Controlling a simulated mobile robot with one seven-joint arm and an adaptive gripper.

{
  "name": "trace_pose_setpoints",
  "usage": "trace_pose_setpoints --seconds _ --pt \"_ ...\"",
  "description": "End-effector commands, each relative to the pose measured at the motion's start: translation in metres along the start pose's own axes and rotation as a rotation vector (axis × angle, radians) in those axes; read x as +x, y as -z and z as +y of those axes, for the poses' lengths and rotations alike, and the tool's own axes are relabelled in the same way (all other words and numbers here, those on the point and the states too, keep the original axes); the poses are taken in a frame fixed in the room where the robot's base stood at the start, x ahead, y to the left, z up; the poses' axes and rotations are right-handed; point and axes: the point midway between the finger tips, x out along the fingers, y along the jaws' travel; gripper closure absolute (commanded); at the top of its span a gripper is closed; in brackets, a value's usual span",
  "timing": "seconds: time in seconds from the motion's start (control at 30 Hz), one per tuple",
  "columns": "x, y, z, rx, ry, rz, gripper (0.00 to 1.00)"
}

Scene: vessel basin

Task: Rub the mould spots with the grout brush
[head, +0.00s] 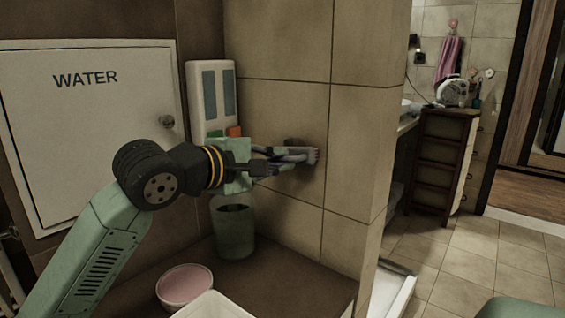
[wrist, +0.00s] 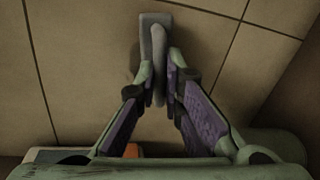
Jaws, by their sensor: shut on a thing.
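My gripper (head: 290,157) is shut on the grout brush (head: 314,156), a small grey brush with a pale pinkish edge. The brush is held up at the beige tiled wall (head: 285,105), close to a grout line; I cannot tell if its bristles touch. In the wrist view my gripper (wrist: 160,78) pinches the grey handle of the brush (wrist: 154,32), which lies along the tiles. A dark patch (head: 293,142) shows behind the brush; I cannot tell whether it is mould or shadow. No mould spot can be made out clearly.
A white dispenser (head: 210,88) hangs left of my gripper. A green bin (head: 234,232), a pink-filled bowl (head: 185,284) and a white container (head: 215,306) stand below. The wall's outer corner is to the right, with open floor (head: 465,268) beyond.

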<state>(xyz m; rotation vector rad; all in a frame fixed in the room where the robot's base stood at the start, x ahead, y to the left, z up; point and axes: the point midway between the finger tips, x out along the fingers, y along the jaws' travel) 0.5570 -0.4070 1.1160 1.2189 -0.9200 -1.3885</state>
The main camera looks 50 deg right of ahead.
Motion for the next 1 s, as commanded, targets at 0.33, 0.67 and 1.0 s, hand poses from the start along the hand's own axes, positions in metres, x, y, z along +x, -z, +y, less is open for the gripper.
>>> trace_pose_setpoints --seconds 0.33,0.67,1.0 --pt "0.002 0.028 0.005 -0.002 0.001 0.001 1.00" --pt "0.001 0.045 0.008 -0.003 0.001 0.003 1.00" --pt "-0.002 0.068 0.013 -0.001 0.000 0.002 1.00"
